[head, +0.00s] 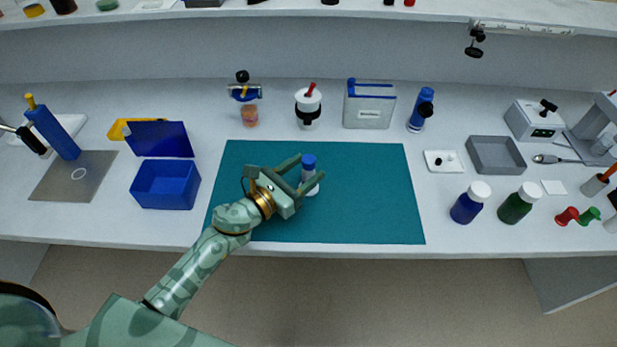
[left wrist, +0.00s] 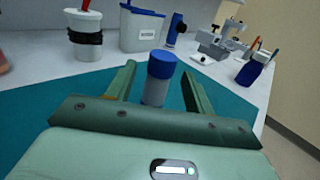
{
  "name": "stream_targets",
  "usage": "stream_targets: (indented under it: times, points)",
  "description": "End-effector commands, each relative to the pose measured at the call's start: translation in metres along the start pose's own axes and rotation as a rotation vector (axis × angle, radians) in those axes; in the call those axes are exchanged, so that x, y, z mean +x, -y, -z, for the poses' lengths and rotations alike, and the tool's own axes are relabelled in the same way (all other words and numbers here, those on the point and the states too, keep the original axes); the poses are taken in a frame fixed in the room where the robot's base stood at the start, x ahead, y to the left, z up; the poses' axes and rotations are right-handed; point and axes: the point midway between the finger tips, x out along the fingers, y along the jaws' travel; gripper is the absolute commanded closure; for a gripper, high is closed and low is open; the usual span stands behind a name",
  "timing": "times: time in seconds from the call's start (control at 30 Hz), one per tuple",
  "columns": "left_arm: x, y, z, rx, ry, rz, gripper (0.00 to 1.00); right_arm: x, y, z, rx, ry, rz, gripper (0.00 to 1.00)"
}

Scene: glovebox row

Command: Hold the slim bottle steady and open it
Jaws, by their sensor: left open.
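The slim bottle (head: 309,173) stands upright on the teal mat (head: 370,200), with a blue cap on a pale grey body. My left gripper (head: 306,173) is open, with one finger on each side of the bottle. In the left wrist view the bottle (left wrist: 158,80) stands between the two fingers of the gripper (left wrist: 160,85), with a gap visible on the right side. The lower part of the bottle is hidden behind the gripper's palm in that view. My right gripper is not in view.
A blue bottle (head: 467,208) and a green bottle (head: 515,208), both white-capped, stand right of the mat. A blue open box (head: 165,190) is at left. A white jar (head: 308,106) and grey container (head: 368,108) stand behind the mat. The mat's right half is clear.

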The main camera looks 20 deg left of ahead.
Motion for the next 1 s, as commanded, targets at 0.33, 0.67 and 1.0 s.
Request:
stream_targets:
  times: [0.33,0.67,1.0]
  points:
    - [0.037,-0.001,0.002,-0.001,0.000,0.000,0.47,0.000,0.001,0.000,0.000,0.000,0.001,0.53]
    - [0.036,-0.001,0.002,-0.001,0.001,0.000,0.97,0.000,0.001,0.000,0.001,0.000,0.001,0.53]
    - [0.036,-0.001,0.001,-0.001,0.001,0.000,0.97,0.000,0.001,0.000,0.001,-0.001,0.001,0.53]
